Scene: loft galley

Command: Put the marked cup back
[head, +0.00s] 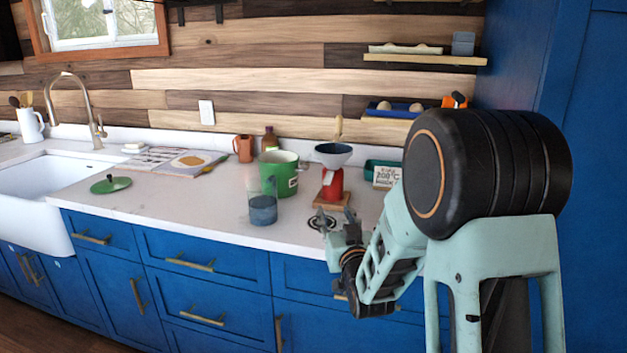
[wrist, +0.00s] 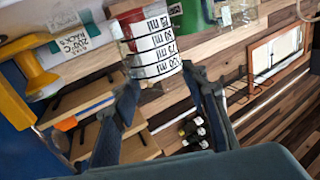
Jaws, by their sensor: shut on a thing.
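The marked cup (wrist: 152,50) is a small clear cup with black ml lines on a white band. It is between the two fingertips of my gripper (wrist: 162,80) in the wrist view, where its writing appears upside down. In the head view my gripper (head: 338,238) is at the counter's front edge, below the red stand. A small black-and-white shape (head: 321,221) beside the fingertips there looks like the cup, but is too small to be sure. My gripper is shut on the cup. Whether the cup touches the counter cannot be told.
A clear jug with blue-grey contents (head: 262,208) and a green pot (head: 279,172) stand left of my gripper. A red stand with a funnel (head: 332,183) and a sign (head: 386,177) are behind. A green lid (head: 111,184) lies left. The counter (head: 185,215) is bare between lid and jug.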

